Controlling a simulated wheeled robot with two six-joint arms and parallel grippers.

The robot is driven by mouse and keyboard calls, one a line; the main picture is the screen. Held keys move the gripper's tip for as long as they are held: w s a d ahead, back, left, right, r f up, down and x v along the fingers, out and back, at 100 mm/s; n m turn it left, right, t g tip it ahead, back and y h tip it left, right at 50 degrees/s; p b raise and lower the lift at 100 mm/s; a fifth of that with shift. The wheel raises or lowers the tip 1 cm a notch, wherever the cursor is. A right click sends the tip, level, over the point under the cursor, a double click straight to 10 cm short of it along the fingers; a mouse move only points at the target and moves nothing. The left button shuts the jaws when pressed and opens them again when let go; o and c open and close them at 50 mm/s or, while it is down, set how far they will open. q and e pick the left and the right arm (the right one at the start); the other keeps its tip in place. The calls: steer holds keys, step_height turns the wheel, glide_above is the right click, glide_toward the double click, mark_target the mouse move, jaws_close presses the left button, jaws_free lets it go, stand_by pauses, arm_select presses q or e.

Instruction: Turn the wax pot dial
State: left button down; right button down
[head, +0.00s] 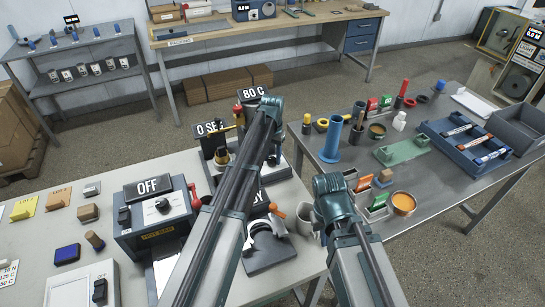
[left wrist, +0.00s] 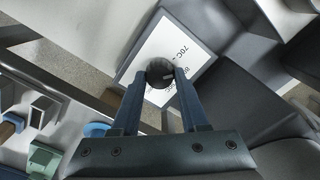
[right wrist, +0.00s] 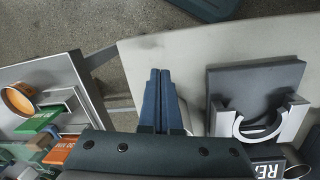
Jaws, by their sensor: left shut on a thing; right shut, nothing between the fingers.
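The black wax pot dial (left wrist: 159,77) sits on a white plate (left wrist: 190,48) whose print includes "70C". My left gripper (left wrist: 165,70) is shut on the dial, with one blue finger on each side. In the head view a display reading 80 C (head: 252,93) stands just beyond my left wrist, which hides the dial and fingers there. My right gripper (right wrist: 160,72) is shut and empty, its fingertips above the table edge, left of a dark stand with a silver cradle (right wrist: 258,122).
An OFF box (head: 152,212) with a dial and a 0 SEC display (head: 210,128) stand on the left table. The right table holds a blue cylinder (head: 331,140), an orange cup (head: 403,203) and a blue rack (head: 466,140). A floor gap separates the tables.

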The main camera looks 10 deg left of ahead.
mark_target(272, 158)
arm_select(q)
steer(key=shift+n, duration=2.1)
steer(key=shift+c, duration=2.1)
jaws_free()
steer(key=shift+r, duration=0.1)
step_height(272, 158, up, 14)
steer(key=p, duration=1.4)
steer(key=shift+f, duration=0.2)
arm_select(e)
step_height(272, 158, up, 14)
steer(key=shift+f, duration=0.15)
